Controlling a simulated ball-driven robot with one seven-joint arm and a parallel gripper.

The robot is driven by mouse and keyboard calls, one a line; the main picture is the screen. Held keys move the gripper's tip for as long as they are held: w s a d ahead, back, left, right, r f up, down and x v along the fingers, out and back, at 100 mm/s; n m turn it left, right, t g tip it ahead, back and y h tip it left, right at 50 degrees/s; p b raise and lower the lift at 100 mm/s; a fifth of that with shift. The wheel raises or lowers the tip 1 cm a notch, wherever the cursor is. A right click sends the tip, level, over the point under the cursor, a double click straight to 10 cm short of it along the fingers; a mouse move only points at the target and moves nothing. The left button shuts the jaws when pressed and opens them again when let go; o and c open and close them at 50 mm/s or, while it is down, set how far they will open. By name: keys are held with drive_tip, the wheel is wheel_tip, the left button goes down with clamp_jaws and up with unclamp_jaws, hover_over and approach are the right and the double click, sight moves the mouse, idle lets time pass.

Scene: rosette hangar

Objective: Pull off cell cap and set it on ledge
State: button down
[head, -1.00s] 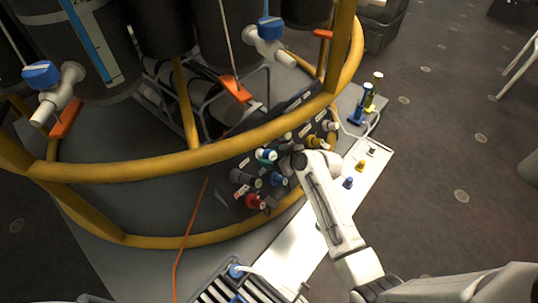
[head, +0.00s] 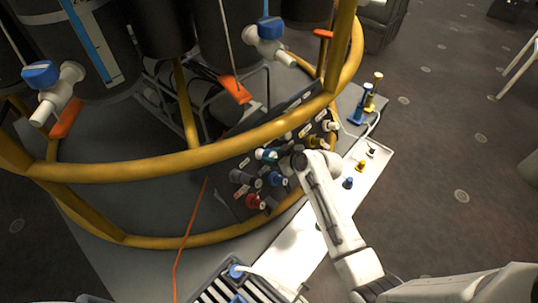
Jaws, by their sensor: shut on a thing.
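The sloped dark panel (head: 230,200) under the yellow rail carries several capped connectors. A grey one (head: 240,177), a red one (head: 254,201), a blue one (head: 276,179) and a white-and-teal one (head: 266,155) show at its near part. My gripper (head: 285,163) is at the panel, among these connectors. It is shut on a cap, which is mostly hidden by my wrist; its colour and whether it still sits on its connector cannot be told. The pale ledge (head: 300,243) runs in front of the panel. A blue cap (head: 348,183) and a yellow cap (head: 361,166) stand on it.
The yellow rail (head: 200,152) curves just above the panel. Blue and yellow bottle-like fittings (head: 366,103) with a white hose stand at the ledge's far end. An orange cord (head: 181,245) hangs at the left. A slatted crate (head: 215,290) is at the bottom. Bare ledge shows right of my forearm.

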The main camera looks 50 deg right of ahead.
drive_tip(key=p+v, duration=0.3)
drive_tip(key=v, duration=0.3)
drive_tip(key=shift+p, duration=0.3)
idle(1.0)
idle(0.4)
drive_tip(key=s+a+f+g, duration=0.4)
drive_tip(key=s, duration=0.6)
drive_tip(key=s+a+f+g+p, duration=0.1)
drive_tip(key=s+a+f+g, duration=0.25)
drive_tip(key=s, duration=0.65)
drive_tip(key=s+a+f+g, duration=0.3)
drive_tip(key=s+a+g, duration=0.1)
drive_tip(key=s, duration=0.7)
drive_tip(key=b, duration=0.4)
hover_over(305, 246)
drive_tip(key=f, duration=0.9)
drive_tip(key=shift+s+d+f, duration=0.1)
drive_tip(key=shift+s+f, duration=0.1)
drive_tip(key=shift+f, duration=0.15)
drive_tip(key=shift+w+f+b, duration=0.2)
drive_tip(key=shift+f+b, duration=0.5)
drive_tip(key=shift+f, duration=0.95)
drive_tip(key=shift+f, duration=0.15)
